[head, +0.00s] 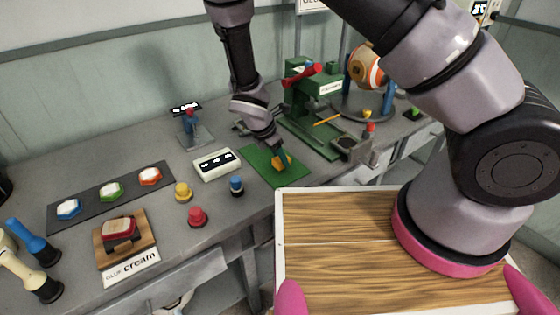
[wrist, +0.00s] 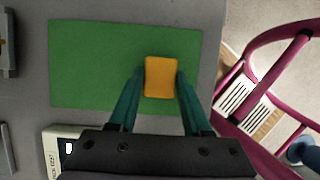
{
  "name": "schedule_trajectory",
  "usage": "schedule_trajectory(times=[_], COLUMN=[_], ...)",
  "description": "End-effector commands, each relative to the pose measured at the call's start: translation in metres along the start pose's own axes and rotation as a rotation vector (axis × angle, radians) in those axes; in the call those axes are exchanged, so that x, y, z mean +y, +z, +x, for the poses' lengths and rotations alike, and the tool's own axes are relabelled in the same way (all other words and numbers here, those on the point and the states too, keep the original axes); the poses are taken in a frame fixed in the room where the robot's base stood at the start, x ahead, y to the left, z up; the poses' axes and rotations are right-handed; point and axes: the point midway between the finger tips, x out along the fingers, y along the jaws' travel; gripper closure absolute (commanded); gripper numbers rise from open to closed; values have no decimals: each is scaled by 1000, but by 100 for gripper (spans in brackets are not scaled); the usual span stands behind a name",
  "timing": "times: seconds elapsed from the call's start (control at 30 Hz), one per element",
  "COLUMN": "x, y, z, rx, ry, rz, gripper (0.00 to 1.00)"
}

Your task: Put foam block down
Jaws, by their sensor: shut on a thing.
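The foam block (wrist: 160,77) is a small orange-yellow block. In the wrist view it sits between the two green fingers of my gripper (wrist: 157,84), which is shut on it. The block is over the green mat (wrist: 78,65) on the grey bench, right of the mat's middle.
A white box with a dark display (head: 215,164) stands left of the mat. Yellow (head: 183,191), red (head: 197,216) and blue (head: 236,186) knobs stand in front. A green press (head: 318,95) stands behind. My wooden tray is near the bench's front edge.

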Motion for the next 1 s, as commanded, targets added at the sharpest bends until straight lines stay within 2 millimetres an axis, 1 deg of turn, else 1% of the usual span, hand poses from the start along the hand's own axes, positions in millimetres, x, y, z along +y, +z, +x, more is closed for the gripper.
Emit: schedule_trajectory(times=[0.03, 0.13, 0.5, 0.53, 0.57, 0.6, 0.9, 1.0], x=[0, 0, 0, 1, 1, 1, 0, 1], y=[-3, -6, -8, -8, -8, -8, -8, -7], z=[8, 15, 18, 19, 18, 18, 18, 13], rx=[-1, 0, 0, 0, 0, 0, 0, 1], ry=[-1, 0, 1, 2, 2, 2, 2, 2], rz=[-1, -1, -1, -1, -1, -1, -1, 0], gripper=[96, 96, 96, 48, 36, 22, 22, 22])
